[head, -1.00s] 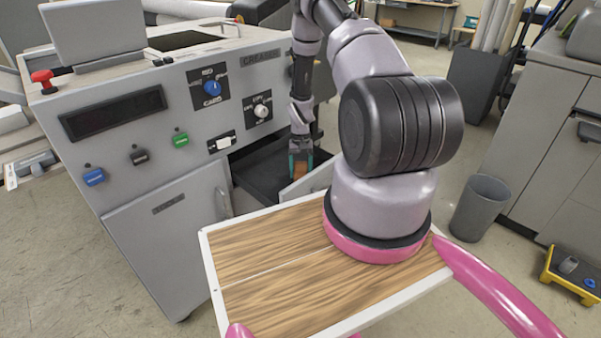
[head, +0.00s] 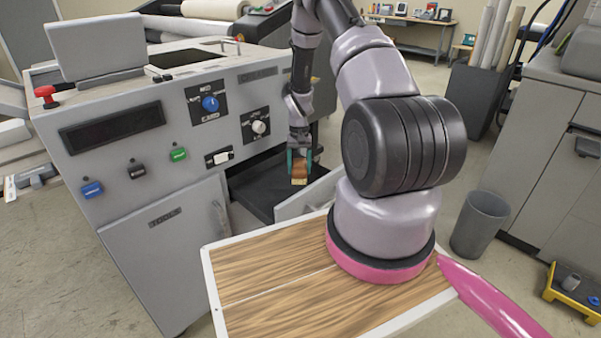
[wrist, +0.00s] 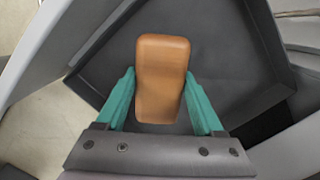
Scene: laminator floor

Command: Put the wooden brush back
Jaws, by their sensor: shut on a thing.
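The wooden brush (head: 299,173) is held in my gripper (head: 300,163), over the open dark drawer of the grey machine. In the wrist view the brush (wrist: 162,78) shows its smooth orange-brown back, between the two green fingers of my gripper (wrist: 162,104). The fingers are shut on its sides. In the head view a paler lower part shows under the brown block. The open drawer (head: 262,185) has a dark, flat, empty-looking floor; it also fills the wrist view behind the brush (wrist: 225,60). I cannot tell the exact height of the brush above that floor.
The grey machine (head: 130,180) with buttons and knobs stands at left, its drawer sticking out toward me. A grey cabinet (head: 545,150) closes the right side.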

